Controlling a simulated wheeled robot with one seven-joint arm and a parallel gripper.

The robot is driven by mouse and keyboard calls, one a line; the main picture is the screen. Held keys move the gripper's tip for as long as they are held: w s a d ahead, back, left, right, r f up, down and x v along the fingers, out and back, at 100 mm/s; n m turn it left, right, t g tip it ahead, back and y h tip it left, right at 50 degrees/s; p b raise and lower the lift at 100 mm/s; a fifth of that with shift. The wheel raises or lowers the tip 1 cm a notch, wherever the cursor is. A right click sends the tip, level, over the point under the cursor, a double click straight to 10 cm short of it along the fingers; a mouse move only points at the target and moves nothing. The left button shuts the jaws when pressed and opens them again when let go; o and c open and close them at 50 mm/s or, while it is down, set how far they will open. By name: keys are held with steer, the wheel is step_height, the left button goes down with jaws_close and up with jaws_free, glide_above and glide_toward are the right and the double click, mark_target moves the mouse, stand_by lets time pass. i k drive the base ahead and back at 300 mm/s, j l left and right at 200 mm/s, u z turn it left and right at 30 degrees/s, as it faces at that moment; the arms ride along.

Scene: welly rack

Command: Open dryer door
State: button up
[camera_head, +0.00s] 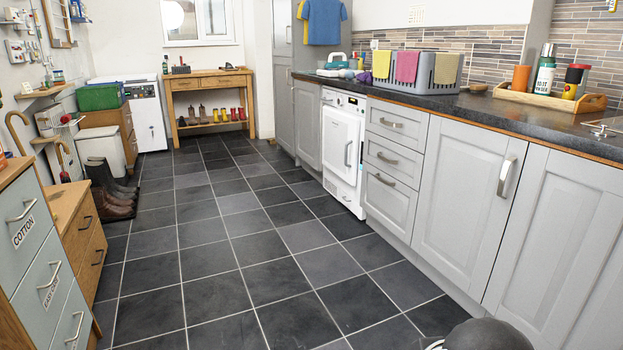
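A white dryer-like appliance (327,188) stands under the dark worktop on the right side of the room, between grey cupboards and a stack of drawers. Its white door (338,146) looks shut and has an upright handle (348,154) near its right edge. A control panel with a dark knob runs along its top. A second white appliance (150,122) stands at the far left by the back wall; I cannot tell its kind. My gripper is not in view. A dark rounded shape at the bottom right edge may be part of my arm.
The dark tiled floor (225,230) is clear down the middle. Grey drawers (392,157) and cupboards line the right. Labelled drawers (45,262), a wooden cabinet (82,240) and boots (108,192) line the left. A wooden bench (208,82) stands at the back.

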mark_target(341, 130)
steer(key=i, duration=2.5)
steer(key=i+z, duration=0.15)
steer(key=i, duration=0.4)
steer(key=i+j+z, duration=0.1)
steer(key=i, duration=0.5)
steer(key=i+j+z, duration=0.15)
steer(key=i, duration=0.4)
steer(key=i+l, duration=0.3)
steer(key=l, duration=0.15)
